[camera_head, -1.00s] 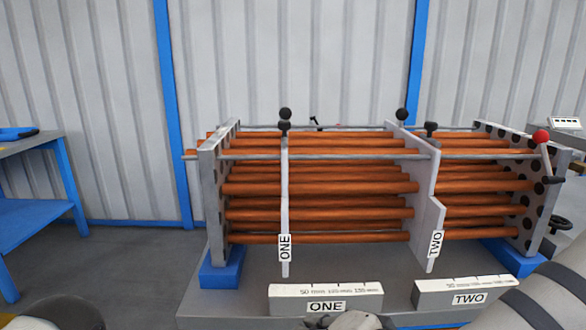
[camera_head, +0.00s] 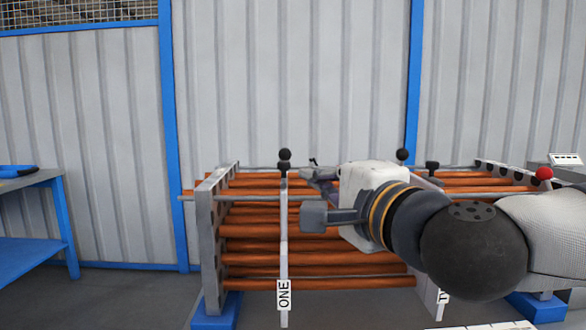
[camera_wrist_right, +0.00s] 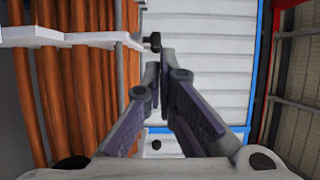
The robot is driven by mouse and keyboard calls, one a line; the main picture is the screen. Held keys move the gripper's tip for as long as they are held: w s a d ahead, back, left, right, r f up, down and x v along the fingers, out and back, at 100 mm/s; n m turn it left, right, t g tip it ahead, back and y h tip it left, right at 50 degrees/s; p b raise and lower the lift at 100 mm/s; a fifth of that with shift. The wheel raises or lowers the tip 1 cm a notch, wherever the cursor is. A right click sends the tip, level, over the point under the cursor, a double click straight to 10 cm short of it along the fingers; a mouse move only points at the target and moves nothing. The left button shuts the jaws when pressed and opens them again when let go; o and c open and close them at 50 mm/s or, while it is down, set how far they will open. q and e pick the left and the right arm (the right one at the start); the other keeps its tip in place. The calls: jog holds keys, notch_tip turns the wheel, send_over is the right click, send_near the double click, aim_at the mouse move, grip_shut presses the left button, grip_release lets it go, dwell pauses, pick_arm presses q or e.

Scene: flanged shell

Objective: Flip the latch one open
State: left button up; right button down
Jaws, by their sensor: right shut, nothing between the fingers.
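Plate ONE (camera_head: 284,240) is a thin upright white plate across the orange tubes, with its label near the bottom. A black ball knob (camera_head: 285,155) and a smaller black knob (camera_head: 284,168) stand at its top. My right gripper (camera_head: 308,195) reaches in from the right, just right of this plate and below knob height. In the right wrist view my right gripper (camera_wrist_right: 160,55) has its fingertips together, empty. A black knob (camera_wrist_right: 152,42) shows close beyond the tips, near the end of a white plate (camera_wrist_right: 60,38); contact cannot be told. My left gripper is out of view.
Plate TWO (camera_head: 430,302) stands farther right, partly hidden by my right arm. Another black ball (camera_head: 403,155) and a red ball (camera_head: 544,173) show at the right. A blue table (camera_head: 35,215) stands at the left. The grey wall (camera_head: 290,70) is behind the tubes.

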aim_at(286, 163)
jog(key=x, duration=0.9)
jog(key=shift+w+a, duration=0.1)
jog(key=shift+w, duration=0.1)
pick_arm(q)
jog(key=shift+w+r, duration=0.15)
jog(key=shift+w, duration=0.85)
pick_arm(e)
jog(key=w, duration=0.3)
jog(key=shift+w, duration=0.3)
